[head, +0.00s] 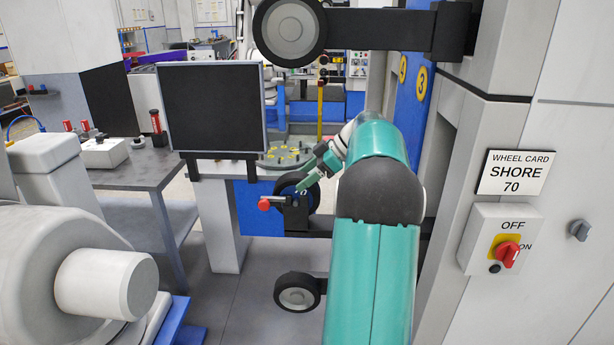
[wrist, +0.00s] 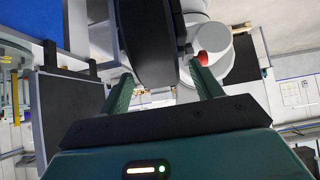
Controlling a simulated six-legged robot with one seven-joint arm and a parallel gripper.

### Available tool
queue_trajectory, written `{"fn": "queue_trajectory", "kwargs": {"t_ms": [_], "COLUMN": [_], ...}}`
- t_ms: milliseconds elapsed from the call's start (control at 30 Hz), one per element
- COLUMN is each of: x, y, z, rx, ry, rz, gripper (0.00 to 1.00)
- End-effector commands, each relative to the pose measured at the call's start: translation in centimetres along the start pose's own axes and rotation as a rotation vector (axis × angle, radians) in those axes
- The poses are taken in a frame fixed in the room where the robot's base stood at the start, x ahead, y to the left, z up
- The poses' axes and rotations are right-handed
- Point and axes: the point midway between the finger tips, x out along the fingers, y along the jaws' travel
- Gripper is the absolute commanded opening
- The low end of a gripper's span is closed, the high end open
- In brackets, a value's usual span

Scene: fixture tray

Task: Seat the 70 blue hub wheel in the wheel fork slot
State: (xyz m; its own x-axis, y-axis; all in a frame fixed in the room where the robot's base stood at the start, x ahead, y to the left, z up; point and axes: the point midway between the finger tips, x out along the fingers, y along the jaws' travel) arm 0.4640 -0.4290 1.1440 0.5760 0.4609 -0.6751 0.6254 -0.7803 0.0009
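The 70 blue hub wheel (head: 313,200) is a dark-tyred wheel with a blue centre, upright in the middle of the head view. In the wrist view the wheel (wrist: 150,40) is a dark, nearly edge-on disc between my fingers. My gripper (head: 309,176) reaches it from the upper right. The wheel fork (head: 296,222) is dark and stands at the wheel's lower part. The wheel partly hides the slot; I cannot tell how deep the wheel sits.
A red-knobbed lever (head: 265,204) sticks out left of the fork. Grey-hubbed wheels hang above (head: 290,28) and below (head: 297,292). A black panel (head: 212,108) stands left behind. A card (head: 515,173) reads SHORE 70 above a red switch (head: 508,254).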

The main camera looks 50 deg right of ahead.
Motion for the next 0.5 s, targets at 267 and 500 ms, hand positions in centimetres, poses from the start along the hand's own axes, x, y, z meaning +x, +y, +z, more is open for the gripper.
{"fn": "queue_trajectory", "kwargs": {"t_ms": [267,500], "x": [0.1,-2.1], "y": [0.0,0.1], "z": [0.2,0.2], "rx": [0.004,0.002], "ry": [-0.002,-0.002], "rz": [-0.003,0.002], "gripper": [0.67,0.67]}}
